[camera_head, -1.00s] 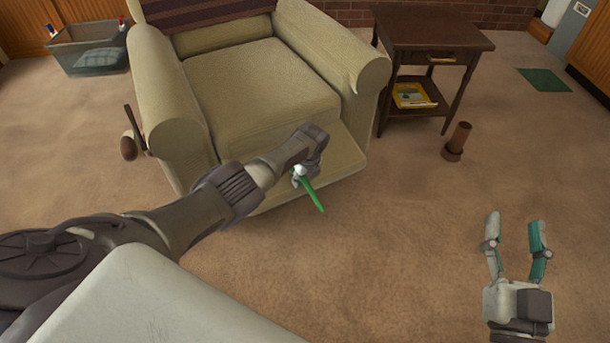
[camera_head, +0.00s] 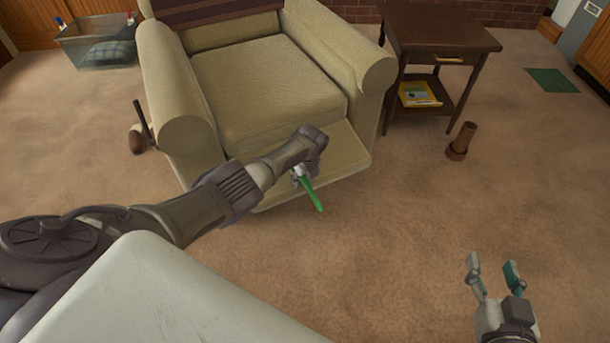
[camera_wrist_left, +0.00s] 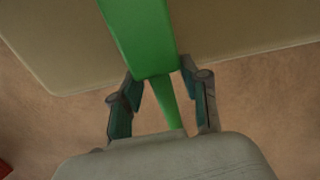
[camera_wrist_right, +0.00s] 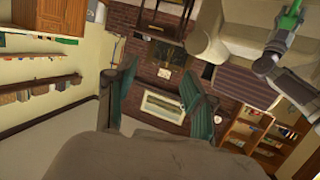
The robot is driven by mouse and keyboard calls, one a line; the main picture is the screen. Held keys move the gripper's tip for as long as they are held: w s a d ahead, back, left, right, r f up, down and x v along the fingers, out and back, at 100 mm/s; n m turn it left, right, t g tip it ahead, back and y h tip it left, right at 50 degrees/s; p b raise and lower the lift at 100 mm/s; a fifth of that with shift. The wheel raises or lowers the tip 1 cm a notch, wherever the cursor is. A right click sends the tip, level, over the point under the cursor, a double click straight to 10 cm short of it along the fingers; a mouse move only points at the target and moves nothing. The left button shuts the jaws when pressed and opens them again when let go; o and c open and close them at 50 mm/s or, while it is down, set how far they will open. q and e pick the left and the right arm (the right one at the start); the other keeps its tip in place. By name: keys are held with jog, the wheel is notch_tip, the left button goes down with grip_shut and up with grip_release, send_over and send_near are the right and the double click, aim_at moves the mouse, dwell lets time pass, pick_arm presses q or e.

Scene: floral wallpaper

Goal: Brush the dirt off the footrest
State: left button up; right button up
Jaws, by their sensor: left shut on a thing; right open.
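The footrest (camera_head: 345,153) is the beige flap at the front of the beige recliner (camera_head: 265,85). No dirt can be made out on it. My left gripper (camera_head: 301,172) is at the footrest's front edge, shut on a green brush (camera_head: 312,194). In the left wrist view the green brush (camera_wrist_left: 143,40) lies between the fingers, with the footrest (camera_wrist_left: 60,50) behind it. The brush's far end is out of that view. My right gripper (camera_head: 493,270) is open and empty over the carpet at lower right.
A dark side table (camera_head: 437,40) with a yellow book (camera_head: 418,94) on its shelf stands right of the recliner. A brown cylindrical object (camera_head: 461,141) stands on the carpet. A clear bin (camera_head: 97,45) is at the back left. The carpet at front right is clear.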

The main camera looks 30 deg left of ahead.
pick_arm(q)
jog(key=shift+s+a, duration=0.15)
jog(key=shift+s, duration=0.1)
jog(key=shift+s+a+p, duration=0.25)
jog(key=shift+s+p, duration=0.1)
jog(key=shift+p, duration=0.3)
jog(key=shift+s+a+p, duration=0.25)
jog(key=shift+s+p, duration=0.1)
jog(key=shift+p, duration=0.05)
jog(key=shift+s+a+p, duration=0.2)
jog(key=shift+s+p, duration=0.05)
jog(key=shift+p, duration=0.05)
jog(key=shift+s+a+p, duration=0.25)
jog(key=shift+s+p, duration=0.15)
pick_arm(e)
jog(key=s+d+f+g+h, duration=0.2)
jog(key=s+d+f+g, duration=0.2)
jog(key=s+f+g, duration=0.5)
jog(key=shift+s+d+f+m+g+h, duration=0.3)
jog(key=shift+s+d+f, duration=0.15)
jog(key=shift+s, duration=1.3)
